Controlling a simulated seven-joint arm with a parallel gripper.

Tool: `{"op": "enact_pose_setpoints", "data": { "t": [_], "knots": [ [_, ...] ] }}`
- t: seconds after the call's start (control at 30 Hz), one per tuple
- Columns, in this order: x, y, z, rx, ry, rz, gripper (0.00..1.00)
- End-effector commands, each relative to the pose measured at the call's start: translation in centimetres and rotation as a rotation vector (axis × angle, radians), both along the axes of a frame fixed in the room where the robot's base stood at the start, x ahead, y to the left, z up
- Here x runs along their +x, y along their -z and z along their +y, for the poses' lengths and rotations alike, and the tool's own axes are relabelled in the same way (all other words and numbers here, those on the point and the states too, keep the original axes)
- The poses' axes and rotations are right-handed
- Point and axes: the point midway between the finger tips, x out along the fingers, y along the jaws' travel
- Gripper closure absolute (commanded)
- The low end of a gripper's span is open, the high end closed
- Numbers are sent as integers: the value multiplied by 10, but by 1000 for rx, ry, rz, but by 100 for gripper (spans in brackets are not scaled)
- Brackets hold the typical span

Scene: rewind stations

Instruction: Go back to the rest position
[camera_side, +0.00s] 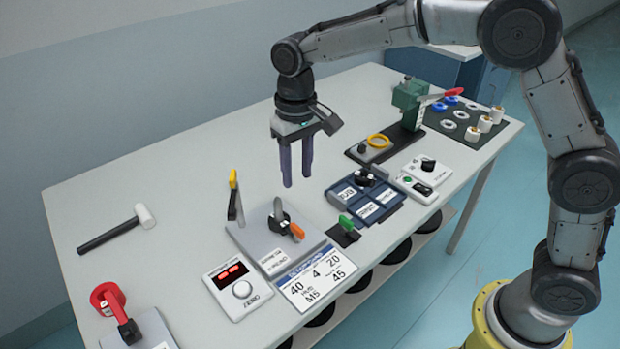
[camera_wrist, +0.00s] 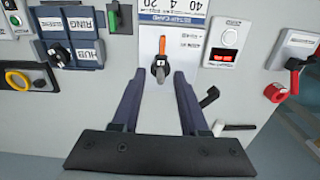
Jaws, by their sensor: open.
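My gripper (camera_side: 298,172) hangs above the middle of the table in the side view, fingers pointing down. Its two dark fingers are apart with nothing between them. In the wrist view my gripper (camera_wrist: 157,75) also shows as open and empty. Below and to its left in the side view is a grey plate (camera_side: 258,238) with an orange-handled rotary switch (camera_side: 290,229). In the wrist view that orange-handled switch (camera_wrist: 161,58) appears just beyond the fingertips. The fingers look clear of the table and of everything on it.
A hammer (camera_side: 120,228), a red-handled device (camera_side: 115,305), a box with a red display (camera_side: 237,287), a setup card (camera_side: 315,277), blue labelled blocks (camera_side: 366,203) and a green press (camera_side: 408,103) stand on the table (camera_side: 180,180). The table's back left is bare.

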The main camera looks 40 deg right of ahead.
Motion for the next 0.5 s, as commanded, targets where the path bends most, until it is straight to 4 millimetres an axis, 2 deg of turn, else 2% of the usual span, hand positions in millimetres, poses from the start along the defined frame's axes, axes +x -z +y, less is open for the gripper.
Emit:
{"op": "enact_pose_setpoints", "data": {
  "t": [0.07,0.17,0.3,0.4,0.5],
  "knots": [
    [2,-27,-10,18,21,-55,56],
    [-12,-64,-30,34,57,-118,56],
    [-51,-108,-65,52,102,-206,56],
    [-85,-129,-86,60,119,-267,56],
    [-121,-141,-104,61,128,-325,56]
  ]
}}
